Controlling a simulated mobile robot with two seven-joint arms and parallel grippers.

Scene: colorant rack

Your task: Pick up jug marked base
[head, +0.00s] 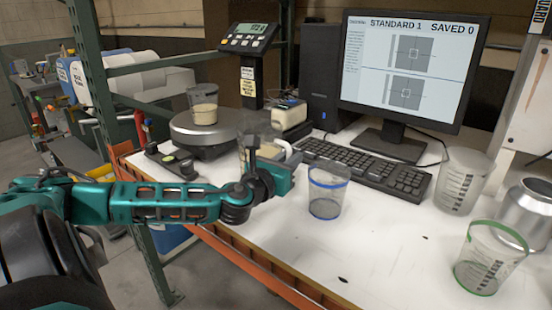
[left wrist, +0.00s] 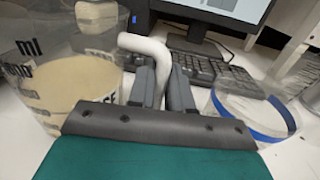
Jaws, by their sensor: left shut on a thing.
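The jug marked base (head: 243,160) is a clear jug with cream-coloured contents, beside the scale in the head view and partly hidden by my gripper. In the left wrist view the jug (left wrist: 72,85) fills the left side, with black markings ending in "SE" and a white handle (left wrist: 145,44). My left gripper (head: 279,160) is shut on that handle; its fingers (left wrist: 165,85) show on either side of it in the left wrist view. I cannot tell whether the jug's bottom touches the table. My right gripper is not in view.
A blue-rimmed cup (head: 327,190) stands close to the right of my gripper. A scale (head: 200,140) holding a cup (head: 203,103) is behind left. The keyboard (head: 365,168) and monitor (head: 408,65) lie behind. A green-rimmed cup (head: 487,258) and a clear measuring jug (head: 460,180) stand right. The front-middle table (head: 370,255) is clear.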

